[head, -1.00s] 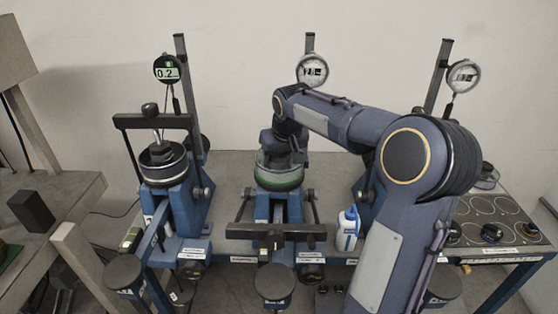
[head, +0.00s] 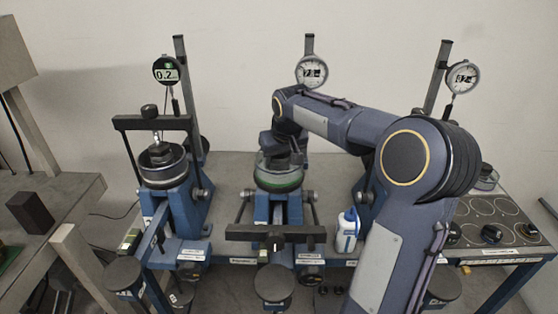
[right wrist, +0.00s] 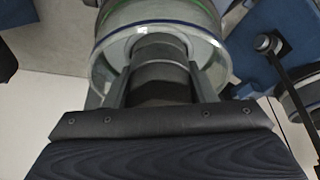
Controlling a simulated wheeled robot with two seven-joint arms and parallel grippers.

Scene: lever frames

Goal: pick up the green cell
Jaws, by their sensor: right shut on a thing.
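The green cell (head: 279,180) is a round, clear-walled cell with a green band. It sits on the blue middle lever frame (head: 278,211) in the head view. In the right wrist view the cell (right wrist: 101,70) fills the top, with a thin green line on its wall. My right gripper (head: 282,160) comes down on it from above. Its fingers (right wrist: 160,75) are shut on the dark part in the middle of the cell, inside the clear wall. I cannot tell whether the cell is clear of its seat. My left gripper is not in view.
A left lever frame (head: 180,205) holds a black-ringed cell (head: 162,170) under a crossbar. Dial gauges stand behind, the middle one (head: 312,72) close to my arm. A white and blue bottle (head: 347,231) stands right of the middle frame. A tray with round places (head: 490,208) lies at right.

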